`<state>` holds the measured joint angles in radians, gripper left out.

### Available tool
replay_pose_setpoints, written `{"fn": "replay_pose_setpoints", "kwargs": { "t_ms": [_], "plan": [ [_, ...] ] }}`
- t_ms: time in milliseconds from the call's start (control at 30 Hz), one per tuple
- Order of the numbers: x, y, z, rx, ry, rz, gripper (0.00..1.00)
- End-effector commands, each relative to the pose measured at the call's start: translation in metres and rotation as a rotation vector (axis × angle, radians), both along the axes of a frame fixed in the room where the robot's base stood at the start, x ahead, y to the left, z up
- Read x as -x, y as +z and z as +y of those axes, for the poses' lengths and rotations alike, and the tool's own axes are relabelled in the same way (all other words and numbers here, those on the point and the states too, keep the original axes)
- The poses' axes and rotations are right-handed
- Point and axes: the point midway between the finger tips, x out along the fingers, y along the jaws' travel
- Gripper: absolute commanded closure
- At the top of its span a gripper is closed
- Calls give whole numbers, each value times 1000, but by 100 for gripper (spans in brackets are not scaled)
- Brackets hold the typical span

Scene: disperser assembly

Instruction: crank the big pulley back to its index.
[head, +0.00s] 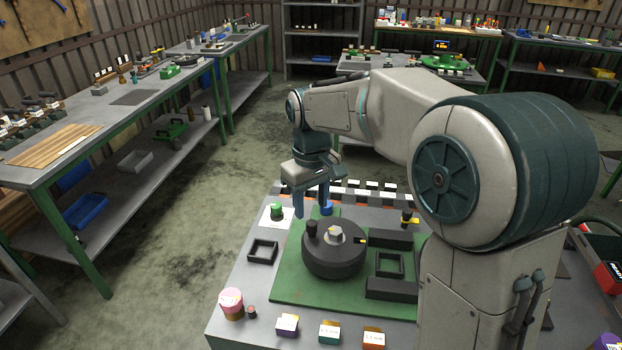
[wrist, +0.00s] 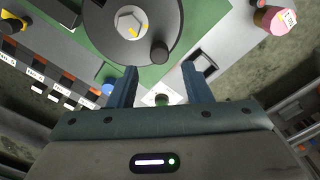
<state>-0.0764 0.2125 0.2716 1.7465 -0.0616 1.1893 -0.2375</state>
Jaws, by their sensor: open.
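The big pulley (head: 334,262) is a dark round disc lying flat on a green plate. A pale hex hub (head: 336,235) stands at its middle and also shows in the wrist view (wrist: 131,22). An upright black crank knob (head: 311,229) rises near the pulley's rim, at the far left. A yellow mark (head: 360,240) shows at the pulley's right edge. My gripper (head: 311,208) is open and empty, pointing down beyond the knob. In the wrist view, the knob (wrist: 159,51) appears just ahead of the gap between my fingertips (wrist: 160,70), apart from both.
A blue knob (head: 327,208) and a green button (head: 277,211) stand near my fingers. Black blocks (head: 393,288) flank the pulley on the right. A small black square frame (head: 263,251) lies at left. Small labelled boxes and a pink-topped jar (head: 231,303) line the front edge.

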Motion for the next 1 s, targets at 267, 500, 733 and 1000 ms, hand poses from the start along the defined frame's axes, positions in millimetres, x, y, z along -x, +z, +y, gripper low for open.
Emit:
{"fn": "replay_pose_setpoints", "kwargs": {
  "t_ms": [267, 500, 733, 1000],
  "plan": [
    [0, 55, 0, -2, 0, -2, 55],
    [0, 71, 0, -1, 0, 0, 55],
    [0, 72, 0, -1, 0, 1, 55],
    [17, 71, -15, 7, -47, -25, 55]
  ]
}}
